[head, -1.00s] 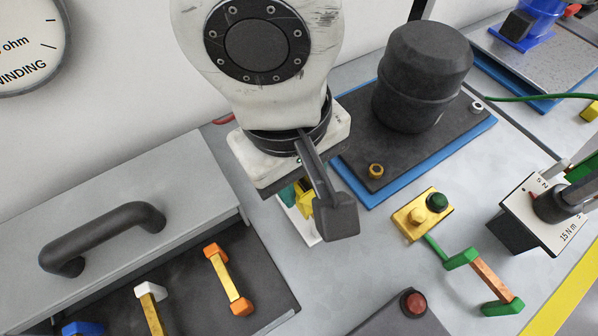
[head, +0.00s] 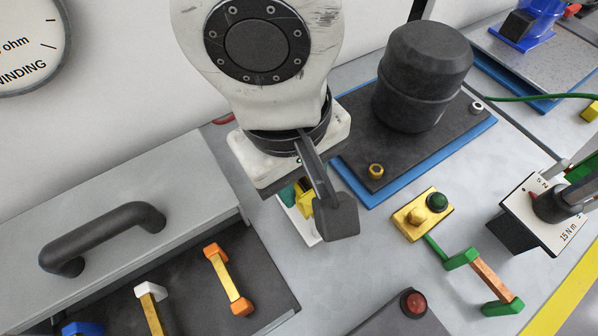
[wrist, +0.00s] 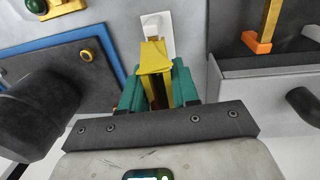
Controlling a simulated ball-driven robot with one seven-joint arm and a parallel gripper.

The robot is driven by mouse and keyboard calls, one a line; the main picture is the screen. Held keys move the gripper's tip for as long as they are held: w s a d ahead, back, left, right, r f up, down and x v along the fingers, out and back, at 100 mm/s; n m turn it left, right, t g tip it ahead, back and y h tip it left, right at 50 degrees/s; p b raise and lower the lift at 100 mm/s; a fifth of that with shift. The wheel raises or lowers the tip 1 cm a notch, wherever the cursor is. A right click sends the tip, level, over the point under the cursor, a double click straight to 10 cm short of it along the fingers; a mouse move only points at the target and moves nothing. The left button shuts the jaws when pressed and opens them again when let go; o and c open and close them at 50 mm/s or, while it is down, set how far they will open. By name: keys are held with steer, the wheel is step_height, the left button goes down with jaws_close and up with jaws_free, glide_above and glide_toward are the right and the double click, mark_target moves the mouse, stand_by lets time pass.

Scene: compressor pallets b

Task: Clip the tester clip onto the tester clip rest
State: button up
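The tester clip (wrist: 154,58) is yellow and sits between the teal fingers of my gripper (wrist: 157,85) in the wrist view. The fingers are shut on it from both sides. In the head view the clip (head: 304,203) shows as a small yellow patch, with my gripper (head: 296,198) partly hidden by the grey arm part in front. A white upright-looking plate (wrist: 157,34), apparently the tester clip rest, lies just beyond the clip in the wrist view. Its lower part is hidden by the clip, so I cannot tell whether they touch.
A black compressor (head: 420,75) stands on a blue-edged pallet (head: 400,190) at the right. A grey drawer unit with a black handle (head: 100,238) and coloured jumpers (head: 228,280) is at the left. A gold block with a green button (head: 410,219) and a red button (head: 413,303) are nearby.

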steer(key=o, duration=0.6)
steer(key=shift+o, duration=0.2)
steer(key=shift+r, duration=0.1)
